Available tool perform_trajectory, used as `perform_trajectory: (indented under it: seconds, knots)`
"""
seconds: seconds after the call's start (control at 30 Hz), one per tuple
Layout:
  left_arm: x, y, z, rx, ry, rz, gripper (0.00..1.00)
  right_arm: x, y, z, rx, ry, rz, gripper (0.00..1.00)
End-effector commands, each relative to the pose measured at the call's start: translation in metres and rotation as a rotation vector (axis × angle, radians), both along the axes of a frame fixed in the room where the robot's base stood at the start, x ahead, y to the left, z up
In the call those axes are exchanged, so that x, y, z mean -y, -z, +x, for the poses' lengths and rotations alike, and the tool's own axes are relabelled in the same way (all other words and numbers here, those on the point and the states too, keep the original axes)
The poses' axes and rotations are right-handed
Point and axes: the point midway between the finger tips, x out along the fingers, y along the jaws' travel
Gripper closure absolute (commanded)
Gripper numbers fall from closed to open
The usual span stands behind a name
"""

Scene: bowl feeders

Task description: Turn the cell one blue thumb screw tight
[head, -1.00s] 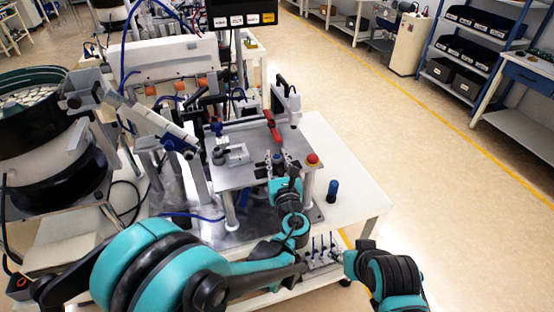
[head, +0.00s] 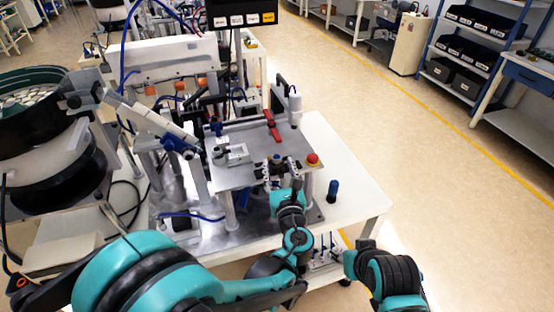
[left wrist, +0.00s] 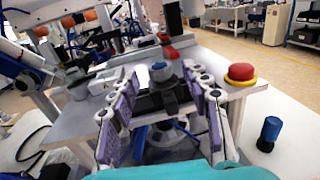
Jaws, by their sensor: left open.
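The blue thumb screw (left wrist: 159,71) shows in the left wrist view as a blue knob on a dark block at the near edge of the grey plate. In the head view, my left gripper (head: 281,168) largely covers that spot. My left gripper also shows in the left wrist view (left wrist: 164,95), with its two padded fingers spread apart. The knob appears between the fingertips and a little beyond them, with gaps on both sides. Nothing is held. Part of my right arm shows at the lower right of the head view, but its gripper cannot be seen.
A red stop button (head: 312,159) sits close to the right of my left gripper. A blue-topped dark cylinder (head: 332,190) stands on the white table (head: 350,207). A red clamp piece (head: 271,125) is farther back on the plate. The feeder bowl (head: 40,105) is at left.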

Motion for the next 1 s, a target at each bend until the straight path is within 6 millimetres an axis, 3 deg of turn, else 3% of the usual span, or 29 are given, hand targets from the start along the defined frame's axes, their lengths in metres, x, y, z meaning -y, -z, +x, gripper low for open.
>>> perform_trajectory:
  seconds: [0.2, 0.4, 1.0]
  knots:
    - [0.009, 0.000, -0.049, 0.000, 0.005, 0.000, 0.52, 0.000, 0.000, 0.000, 0.000, 0.000, 0.000, 0.60]
    - [0.012, 0.000, -0.075, 0.000, 0.003, 0.000, 0.52, 0.000, 0.000, 0.000, 0.000, 0.000, 0.000, 0.60]
    - [0.012, 0.000, -0.080, -0.001, -0.001, -0.003, 0.52, 0.000, 0.000, 0.000, 0.000, 0.000, 0.000, 0.60]
